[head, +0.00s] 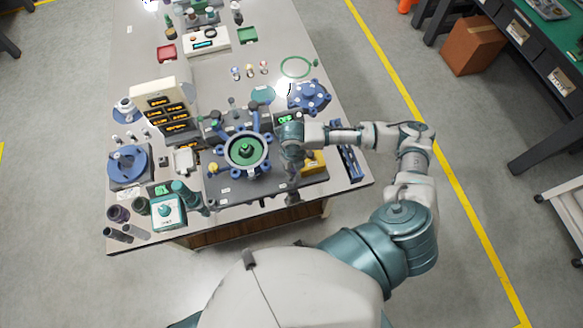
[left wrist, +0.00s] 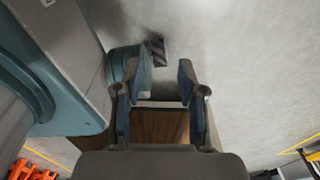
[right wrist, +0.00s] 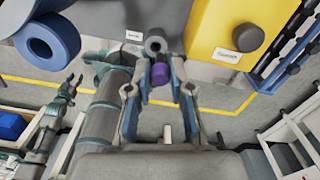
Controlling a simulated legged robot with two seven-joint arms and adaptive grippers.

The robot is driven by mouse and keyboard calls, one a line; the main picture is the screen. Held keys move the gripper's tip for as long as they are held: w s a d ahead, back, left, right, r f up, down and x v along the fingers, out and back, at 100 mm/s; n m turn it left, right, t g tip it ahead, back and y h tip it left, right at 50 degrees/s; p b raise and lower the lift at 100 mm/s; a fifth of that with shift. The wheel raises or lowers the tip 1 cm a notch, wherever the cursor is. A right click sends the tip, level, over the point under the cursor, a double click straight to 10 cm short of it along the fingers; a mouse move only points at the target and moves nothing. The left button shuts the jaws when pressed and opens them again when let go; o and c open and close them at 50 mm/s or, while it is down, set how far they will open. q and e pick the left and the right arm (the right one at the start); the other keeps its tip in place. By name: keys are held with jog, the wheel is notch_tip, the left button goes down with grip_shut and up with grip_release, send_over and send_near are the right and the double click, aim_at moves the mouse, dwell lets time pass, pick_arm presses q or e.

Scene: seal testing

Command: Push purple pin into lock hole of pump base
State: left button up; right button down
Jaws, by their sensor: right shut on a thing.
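The purple pin (right wrist: 160,74) is between the fingertips of my right gripper (right wrist: 160,80), which is shut on it. A small grey ring with a dark hole (right wrist: 155,46) lies just beyond the pin; I cannot tell whether the pin touches or enters it. In the head view my right gripper (head: 292,194) points down at the front right of the dark pump base (head: 240,192); the pin is too small to make out there. In the left wrist view my left gripper (left wrist: 158,92) is open and empty, with wooden panelling beyond it.
A yellow block with a grey knob (right wrist: 247,37) stands close to the right gripper. A blue ring (right wrist: 45,42) lies to its left. A blue rack (head: 349,163) is at the table's right edge. A teal-and-white container (head: 167,213) stands front left.

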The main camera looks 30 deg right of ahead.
jog(key=shift+a+r, duration=0.1)
jog(key=shift+a, duration=0.35)
jog(key=shift+d+r, duration=0.1)
jog(key=shift+d, duration=0.75)
jog(key=shift+a+p, duration=0.45)
jog(key=shift+a, duration=0.25)
pick_arm(q)
jog(key=shift+a+r, duration=0.2)
jog(key=shift+a, duration=0.35)
jog(key=shift+a+r, duration=0.2)
jog(key=shift+a, duration=0.35)
